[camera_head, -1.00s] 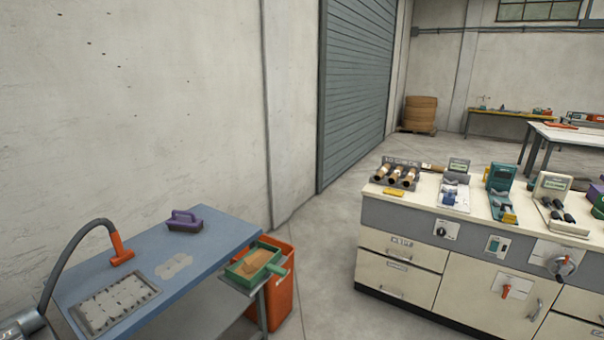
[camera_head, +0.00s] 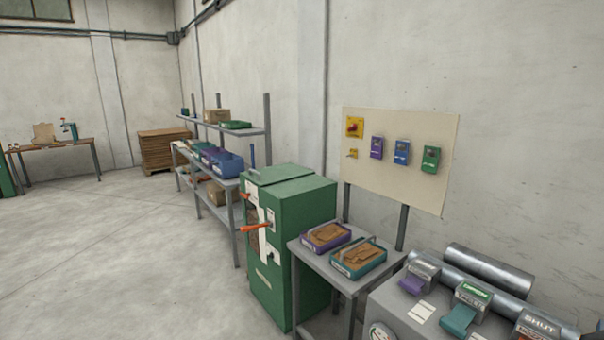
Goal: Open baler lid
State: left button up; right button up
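A green cabinet-like machine (camera_head: 309,212), which looks like the baler, stands right of the middle. Its flat green top (camera_head: 279,175), apparently the lid, lies level and looks shut. Orange-red handles (camera_head: 256,228) stick out from its front, next to a white label strip. Neither of my grippers is in view.
A grey bench (camera_head: 393,297) with labelled devices is at the lower right. A shelf rack (camera_head: 236,182) stands behind. The floor (camera_head: 110,265) at left is clear.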

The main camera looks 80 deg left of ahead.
aim_at(266, 176)
jog(key=u, duration=2.95)
